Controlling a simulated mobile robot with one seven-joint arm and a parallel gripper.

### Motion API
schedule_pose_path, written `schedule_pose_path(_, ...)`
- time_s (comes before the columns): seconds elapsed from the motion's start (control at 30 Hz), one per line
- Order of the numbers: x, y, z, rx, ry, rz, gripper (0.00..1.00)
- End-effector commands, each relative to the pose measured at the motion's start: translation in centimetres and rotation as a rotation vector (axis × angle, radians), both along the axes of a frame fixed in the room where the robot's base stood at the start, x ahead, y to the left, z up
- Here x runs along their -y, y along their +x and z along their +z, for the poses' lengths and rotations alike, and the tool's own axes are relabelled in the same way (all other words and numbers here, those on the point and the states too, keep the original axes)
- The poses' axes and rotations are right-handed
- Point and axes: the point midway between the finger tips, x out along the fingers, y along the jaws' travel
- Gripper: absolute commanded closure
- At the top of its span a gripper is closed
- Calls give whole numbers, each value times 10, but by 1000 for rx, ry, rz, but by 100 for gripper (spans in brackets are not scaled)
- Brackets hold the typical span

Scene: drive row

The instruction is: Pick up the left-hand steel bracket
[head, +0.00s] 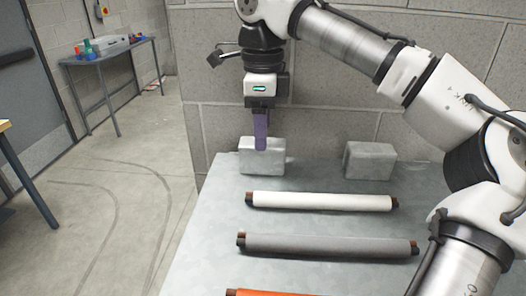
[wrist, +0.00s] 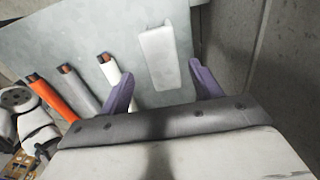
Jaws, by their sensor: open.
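The left-hand steel bracket (head: 275,166) is a pale grey block at the back left of the grey table. A similar right-hand bracket (head: 370,161) stands apart to its right. My gripper (head: 261,147) points down, its purple fingers overlapping the left-hand bracket's upper part in the head view. In the wrist view my gripper (wrist: 161,72) is open, its two fingers apart. One bracket (wrist: 160,57), seemingly the left-hand one, shows in the gap between them, with clear space on both sides. I cannot tell how far down the fingers reach beside it.
A white roller (head: 320,202), a grey roller (head: 330,245) and an orange roller (head: 275,294) lie across the table (head: 215,225) in front of the brackets. A block wall (head: 330,115) stands close behind. Open floor (head: 120,215) lies left, with a side bench (head: 105,52) beyond.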

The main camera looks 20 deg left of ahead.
Motion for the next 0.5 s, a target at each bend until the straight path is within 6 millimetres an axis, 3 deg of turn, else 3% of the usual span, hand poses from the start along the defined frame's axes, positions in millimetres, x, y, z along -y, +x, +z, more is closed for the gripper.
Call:
schedule_pose_path(0.27,2,1,-21,-1,-1,0,36)
schedule_pose_path(0.5,3,4,-56,0,0,1,36)
